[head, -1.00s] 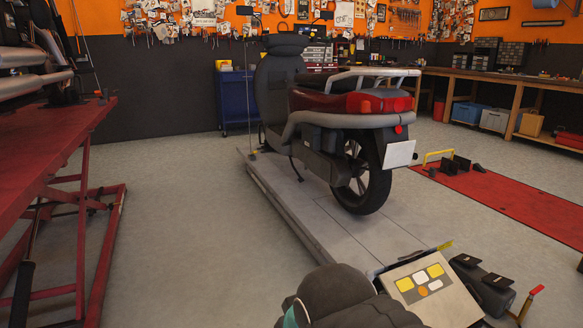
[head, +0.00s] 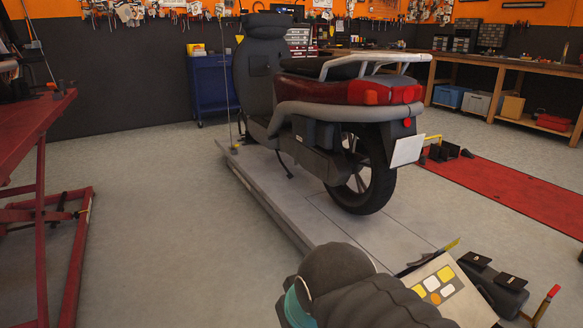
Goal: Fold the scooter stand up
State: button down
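The scooter (head: 347,112), grey and black with a red tail, stands upright on a low grey lift platform (head: 262,198), its rear toward me. A thin dark stand (head: 285,166) slants down from under its left side toward the platform, near the middle of the body. It looks lowered; whether its foot touches the platform is too small to tell. My dark arm with a teal band shows at the bottom of the head view, in front of the platform's near end. My gripper is not in view, so its fingers cannot be seen.
A control box (head: 440,287) with yellow and white buttons and a red-tipped lever (head: 546,300) stand at the platform's near end. A red lift (head: 40,180) is at the left. Grey floor (head: 150,220) lies clear between them. A red ramp (head: 510,195) is at the right.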

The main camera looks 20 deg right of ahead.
aim_at(290, 176)
jog(key=z, duration=0.1)
jog(key=i, duration=2.8)
jog(key=u, duration=0.15)
